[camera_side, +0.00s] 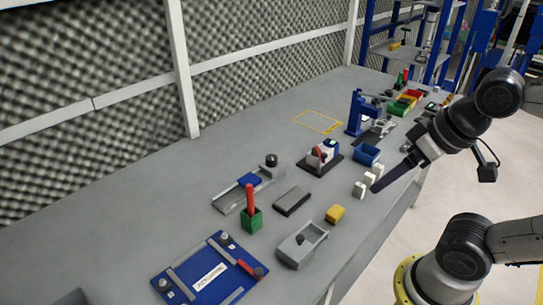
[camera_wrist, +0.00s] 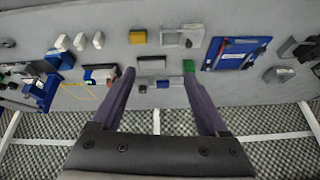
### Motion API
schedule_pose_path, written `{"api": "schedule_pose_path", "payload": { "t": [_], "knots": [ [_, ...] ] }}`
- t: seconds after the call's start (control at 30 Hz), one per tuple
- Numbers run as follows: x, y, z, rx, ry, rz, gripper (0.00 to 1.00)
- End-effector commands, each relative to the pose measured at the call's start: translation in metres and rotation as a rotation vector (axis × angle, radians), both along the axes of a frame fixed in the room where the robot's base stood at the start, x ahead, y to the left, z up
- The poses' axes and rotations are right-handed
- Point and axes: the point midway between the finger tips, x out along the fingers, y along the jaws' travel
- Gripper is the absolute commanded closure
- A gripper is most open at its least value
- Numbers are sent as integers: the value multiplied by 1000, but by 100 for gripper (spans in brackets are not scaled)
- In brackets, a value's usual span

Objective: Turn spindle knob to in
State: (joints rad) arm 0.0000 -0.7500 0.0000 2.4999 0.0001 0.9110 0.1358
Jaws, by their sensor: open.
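A grey slide unit (camera_side: 229,198) with a blue carriage (camera_side: 249,180) on its rail lies on the bench, left of centre in the side view. A round black knob (camera_side: 271,160) stands at its far end and looks like the spindle knob. In the wrist view the slide unit (camera_wrist: 174,84) shows between my fingers, the knob (camera_wrist: 142,89) near the left finger. My gripper (camera_side: 376,188) is open and empty, close to the white blocks in the side view, well to the right of the knob. No marking for "in" is readable.
A green block with a red handle (camera_side: 250,219) stands beside the slide unit. A dark block (camera_side: 292,201), a grey box (camera_side: 302,246), a yellow block (camera_side: 335,214) and white blocks (camera_side: 359,190) lie nearer the front edge. A foam wall (camera_side: 90,60) backs the bench.

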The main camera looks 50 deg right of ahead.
Motion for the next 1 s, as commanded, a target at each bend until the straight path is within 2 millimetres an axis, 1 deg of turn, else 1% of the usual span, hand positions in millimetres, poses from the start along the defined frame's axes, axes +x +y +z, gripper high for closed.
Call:
{"api": "schedule_pose_path", "payload": {
  "t": [0.07, 0.17, 0.23, 0.37, 0.47, 0.57, 0.6, 0.73, 0.8, 0.87, 0.9, 0.97, 1.0],
  "knots": [
    [-1, 0, 3, 63, 7, -121, 23],
    [6, 0, 25, 170, -15, -320, 23],
    [15, 0, 41, 248, -18, -466, 23],
    [40, -2, 72, 388, -7, -745, 23],
    [67, -4, 94, 489, 7, -966, 23],
    [98, -7, 112, 580, 29, -1194, 23],
    [113, -9, 118, 615, 36, -1288, 23],
    [162, -16, 130, 706, 61, -1578, 23],
    [189, -21, 130, 743, 71, -1722, 23],
    [212, -26, 128, 766, 80, -1837, 23],
    [227, -29, 125, 780, 83, -1908, 23],
    [249, -34, 118, 792, 90, -2011, 23],
    [264, -38, 112, 798, 93, -2074, 23]
  ]
}}
